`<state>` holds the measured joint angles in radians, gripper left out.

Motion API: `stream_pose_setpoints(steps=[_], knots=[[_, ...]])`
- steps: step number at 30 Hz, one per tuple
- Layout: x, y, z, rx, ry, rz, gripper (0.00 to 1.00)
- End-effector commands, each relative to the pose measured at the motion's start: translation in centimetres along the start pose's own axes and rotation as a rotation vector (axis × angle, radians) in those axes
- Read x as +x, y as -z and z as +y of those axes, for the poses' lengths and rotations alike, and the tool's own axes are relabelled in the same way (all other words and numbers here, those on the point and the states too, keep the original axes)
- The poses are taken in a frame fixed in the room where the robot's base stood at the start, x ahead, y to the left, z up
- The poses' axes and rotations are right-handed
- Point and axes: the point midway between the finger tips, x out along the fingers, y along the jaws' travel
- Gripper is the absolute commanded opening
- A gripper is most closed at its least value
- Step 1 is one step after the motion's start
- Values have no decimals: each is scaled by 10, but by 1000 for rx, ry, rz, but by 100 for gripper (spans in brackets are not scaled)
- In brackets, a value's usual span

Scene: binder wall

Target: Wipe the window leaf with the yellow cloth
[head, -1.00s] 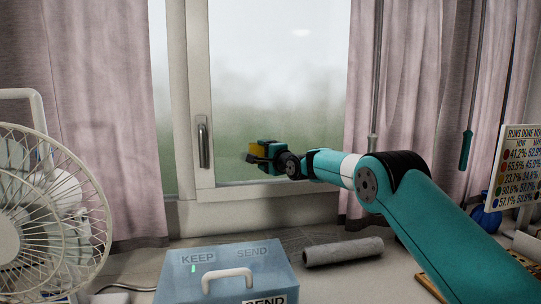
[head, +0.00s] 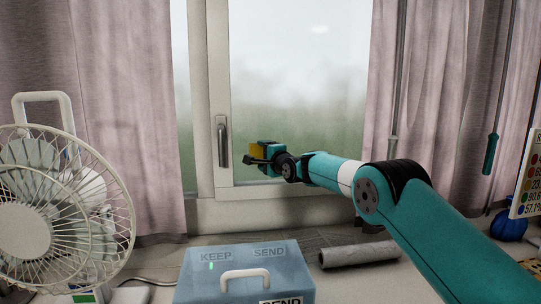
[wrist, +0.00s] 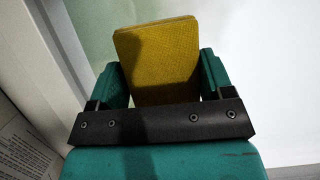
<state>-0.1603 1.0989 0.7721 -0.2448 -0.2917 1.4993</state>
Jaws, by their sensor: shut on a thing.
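The yellow cloth (head: 257,149) is a folded pad between the fingers of my gripper (head: 265,154), at the lower left part of the window leaf (head: 305,100). In the wrist view the yellow cloth (wrist: 158,60) stands up between the two teal fingers of my gripper (wrist: 158,80), which is shut on it. The pane behind is pale and hazy, greener toward the bottom. Whether the cloth touches the glass I cannot tell. The window handle (head: 222,142) points down on the frame, left of my gripper.
A white fan (head: 60,215) stands at left. A blue box (head: 245,262) marked KEEP and SEND, with a pale handle, sits in front below the window. A grey roll (head: 360,254) lies right of it. Pink curtains (head: 410,110) hang on both sides. A chart (head: 528,175) is at far right.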

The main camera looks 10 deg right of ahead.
Motion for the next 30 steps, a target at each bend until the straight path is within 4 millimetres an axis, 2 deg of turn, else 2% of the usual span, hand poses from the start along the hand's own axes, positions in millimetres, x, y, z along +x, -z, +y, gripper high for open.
stream_pose_setpoints(steps=[19, 30], knots=[[19, -42, -2, 0, 1, 0, 55], [19, -46, 0, 0, 2, 0, 55]])
